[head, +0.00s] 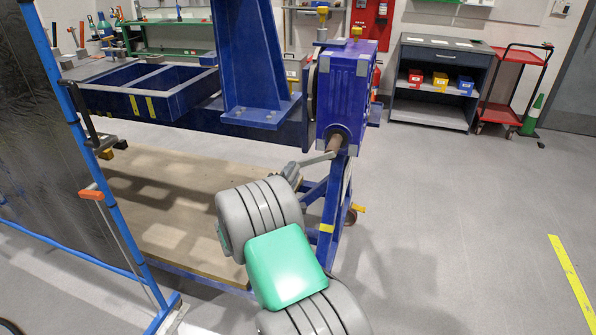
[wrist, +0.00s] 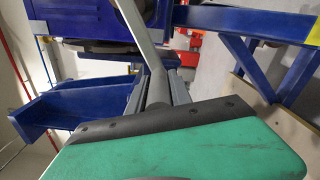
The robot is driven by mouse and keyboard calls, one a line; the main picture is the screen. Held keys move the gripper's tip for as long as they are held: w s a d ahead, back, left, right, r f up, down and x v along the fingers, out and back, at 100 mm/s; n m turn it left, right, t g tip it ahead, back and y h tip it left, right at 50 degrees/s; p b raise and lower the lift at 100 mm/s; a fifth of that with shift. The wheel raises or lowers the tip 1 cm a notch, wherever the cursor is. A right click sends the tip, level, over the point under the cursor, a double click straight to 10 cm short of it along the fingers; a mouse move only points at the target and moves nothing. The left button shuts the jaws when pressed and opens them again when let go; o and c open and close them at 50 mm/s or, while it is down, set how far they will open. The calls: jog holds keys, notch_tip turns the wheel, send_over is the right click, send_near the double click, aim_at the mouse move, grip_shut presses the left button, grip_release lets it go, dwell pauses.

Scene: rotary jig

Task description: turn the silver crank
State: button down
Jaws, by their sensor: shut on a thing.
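The silver crank (head: 318,159) extends left from a brown shaft at the bottom of the blue gearbox (head: 345,95). In the wrist view its grey bar (wrist: 137,28) runs from the top edge down to between my fingers. My gripper (head: 291,172) is shut on the crank's outer end, below and left of the shaft.
A blue jig frame (head: 150,92) stands left of the gearbox, above a wooden board (head: 165,205). A blue-framed dark panel (head: 75,130) is at the left. A drawer cabinet (head: 436,80) and a red cart (head: 510,85) stand behind. The floor at right is clear.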

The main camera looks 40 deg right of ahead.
jog(key=shift+f, duration=0.15)
jog(key=c, duration=1.2)
grip_release()
jog(key=shift+o, duration=0.2)
jog(key=v, duration=0.8)
jog(key=shift+d, duration=0.1)
